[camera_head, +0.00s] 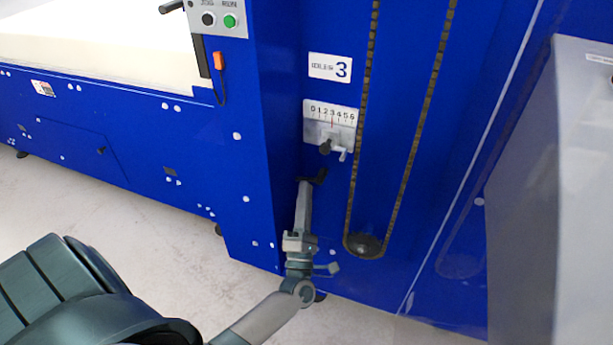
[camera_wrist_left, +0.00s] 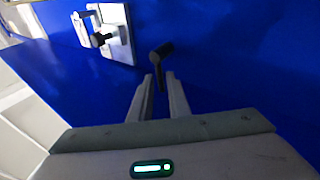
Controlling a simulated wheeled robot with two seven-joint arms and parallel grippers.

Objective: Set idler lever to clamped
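The idler lever is a small black handle (camera_head: 320,176) on the blue machine face, below the scale plate. In the left wrist view the black lever (camera_wrist_left: 160,57) has its stem reaching down between my fingertips. My left gripper (camera_head: 304,184) is raised close to the machine face, its fingertips at the lever. In the wrist view the left gripper (camera_wrist_left: 159,78) has its fingers a little apart, with blue showing between them. Whether either finger touches the stem is not clear. My right gripper is not in view.
The scale plate (camera_head: 342,116), marked 0 to 6, has a dark knob (camera_head: 325,147) and sits just above the lever. A chain loop (camera_head: 409,150) runs to the right. A grey panel (camera_head: 560,200) stands at far right. Pale floor (camera_head: 150,230) is open at left.

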